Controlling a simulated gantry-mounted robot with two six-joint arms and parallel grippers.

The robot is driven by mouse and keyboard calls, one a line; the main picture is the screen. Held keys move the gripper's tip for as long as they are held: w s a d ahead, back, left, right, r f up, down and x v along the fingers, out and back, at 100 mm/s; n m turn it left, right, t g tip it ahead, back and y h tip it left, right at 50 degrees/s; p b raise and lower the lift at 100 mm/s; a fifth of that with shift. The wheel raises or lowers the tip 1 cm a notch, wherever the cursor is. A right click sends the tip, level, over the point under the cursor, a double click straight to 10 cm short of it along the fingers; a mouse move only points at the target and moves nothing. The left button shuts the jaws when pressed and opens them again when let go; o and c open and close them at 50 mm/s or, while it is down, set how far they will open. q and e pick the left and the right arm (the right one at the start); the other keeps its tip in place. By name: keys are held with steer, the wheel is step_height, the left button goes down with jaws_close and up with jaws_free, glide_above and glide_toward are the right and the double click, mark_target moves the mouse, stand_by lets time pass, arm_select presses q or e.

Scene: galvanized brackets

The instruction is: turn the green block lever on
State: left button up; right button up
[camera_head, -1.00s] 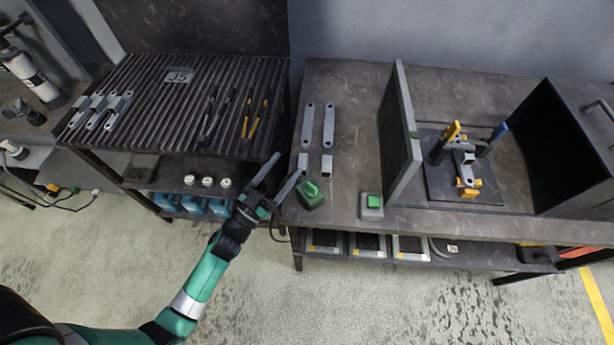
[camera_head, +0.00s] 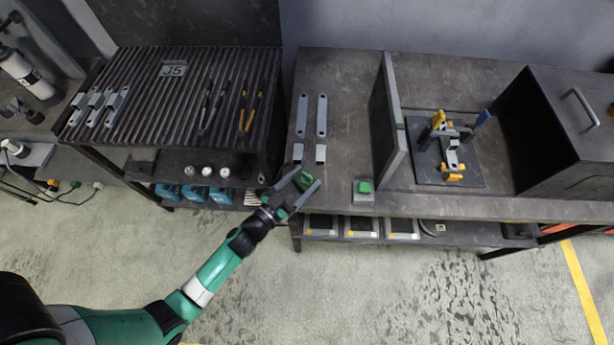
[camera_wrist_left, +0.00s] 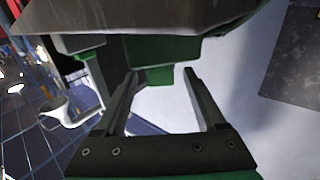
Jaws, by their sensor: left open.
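The green block lever (camera_head: 305,181) is a small green block at the front left edge of the workbench. My left gripper (camera_head: 307,175) is open, with its fingers reaching to either side of the green block in the head view. In the left wrist view, a green part (camera_wrist_left: 158,74) shows between and beyond the spread fingertips (camera_wrist_left: 160,76); I cannot tell whether they touch it. The fingers hide part of the block, and its lever position is unclear. My right gripper is in no view.
A grey box with a green top (camera_head: 364,187) stands to the right of the block. Grey flat brackets (camera_head: 321,115) lie behind it. An upright grey panel (camera_head: 388,120) and a clamp fixture (camera_head: 450,150) are farther right. A ribbed rack (camera_head: 150,90) is at left.

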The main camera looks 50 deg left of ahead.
arm_select(q)
steer(key=shift+w+a, duration=0.1)
steer(key=shift+w, duration=0.75)
jaws_close()
steer(key=h+p, duration=0.1)
steer(key=p, duration=0.1)
steer(key=m+h+p, duration=0.1)
steer(key=p, duration=0.2)
steer(key=shift+a+r+p, duration=0.15)
steer(key=shift+r+p, duration=0.15)
steer(key=shift+r, duration=0.05)
steer(key=shift+f+m+h+p, duration=0.3)
steer(key=shift+m+h+p, duration=0.05)
steer(key=shift+m+h, duration=0.4)
